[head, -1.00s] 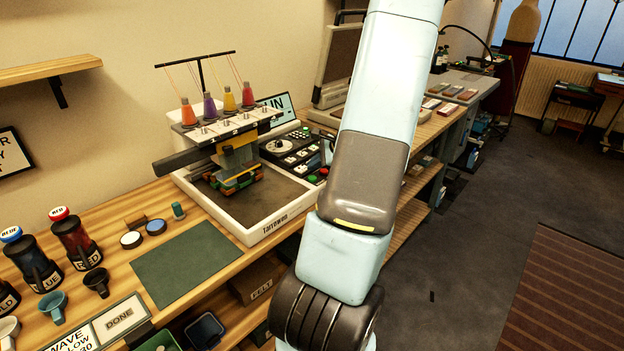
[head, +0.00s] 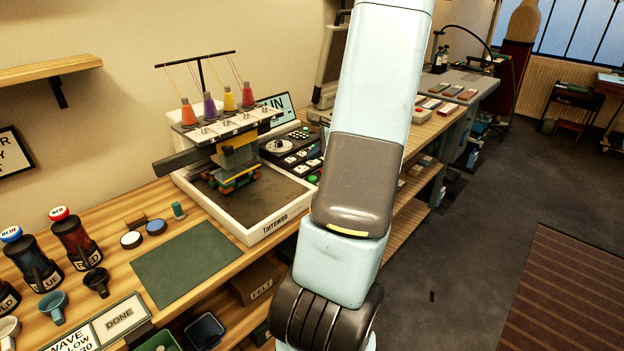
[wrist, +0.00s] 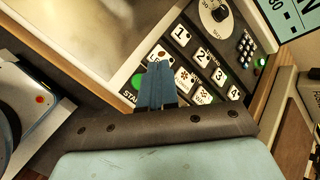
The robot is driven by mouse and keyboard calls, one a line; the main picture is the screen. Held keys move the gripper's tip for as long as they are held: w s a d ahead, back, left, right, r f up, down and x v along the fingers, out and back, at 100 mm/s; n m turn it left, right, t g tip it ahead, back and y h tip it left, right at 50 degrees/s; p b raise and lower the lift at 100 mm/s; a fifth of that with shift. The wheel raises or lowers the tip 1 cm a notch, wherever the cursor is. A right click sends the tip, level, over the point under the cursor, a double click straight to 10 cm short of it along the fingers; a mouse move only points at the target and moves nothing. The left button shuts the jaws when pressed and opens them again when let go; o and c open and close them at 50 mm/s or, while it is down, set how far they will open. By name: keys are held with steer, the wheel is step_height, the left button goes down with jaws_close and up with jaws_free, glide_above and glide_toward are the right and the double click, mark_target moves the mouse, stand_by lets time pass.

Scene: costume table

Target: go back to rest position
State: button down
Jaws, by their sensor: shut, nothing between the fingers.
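In the wrist view my gripper (wrist: 157,88) is shut, its blue-grey fingers together with nothing between them. It hangs over the numbered button panel (wrist: 195,65), beside a green start button (wrist: 137,82) that the fingers partly border. I cannot tell the height of the fingertips above the panel. In the head view my arm rises in front of the bench and hides my gripper. The panel (head: 293,150) shows there on the right of the embroidery machine (head: 238,150), partly hidden by my arm.
The wooden bench (head: 100,232) runs along the wall with a green mat (head: 186,262), labelled bottles (head: 75,240) and small cups on it. A shelf (head: 40,72) juts from the wall at upper left. Dark floor (head: 470,260) is open on the right.

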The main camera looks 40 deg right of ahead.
stand_by(0.4)
steer(key=a+r+n+g, duration=0.1)
steer(key=a+r+n, duration=0.3)
steer(key=a, duration=0.4)
steer(key=s+a+r+n+g, duration=0.15)
steer(key=a+r+n, duration=0.25)
steer(key=a, duration=0.4)
steer(key=a+r+n+g, duration=0.1)
steer(key=a+r+n, duration=0.35)
steer(key=a, duration=0.35)
steer(key=s+a+r+n+h, duration=0.1)
steer(key=s+a+r+n, duration=0.3)
steer(key=s, duration=0.4)
steer(key=s+a+r+n+h, duration=0.1)
steer(key=s+a+r+n, duration=0.3)
steer(key=s+a+n, duration=0.3)
steer(key=shift+s+a+r+h, duration=0.2)
steer(key=shift+s+h, duration=0.1)
steer(key=shift+s, duration=0.1)
stand_by(3.3)
